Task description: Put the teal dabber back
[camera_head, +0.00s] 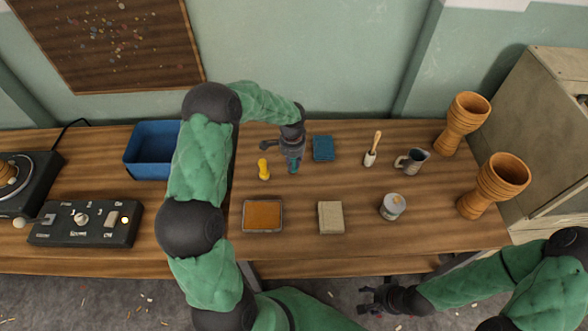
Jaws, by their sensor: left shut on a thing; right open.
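My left gripper (292,158) is shut on the teal dabber (294,169), over the back middle of the table. Only a small teal part shows below the fingers; the rest is hidden by the gripper. I cannot tell if it touches the table. A yellow dabber (263,169) stands just left of the gripper. A teal-blue square pad (323,148) lies just to its right. My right gripper (374,298) is open and empty, low in front of the table's front edge.
On the table (290,252) are an orange pad (263,215), a beige block (331,217), a round tin (392,207), a grey mug (412,161) and a wood-handled tool (372,151). Two goblet drums (464,122) (494,185) stand right. A blue bin (149,151) and control box (84,224) are left.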

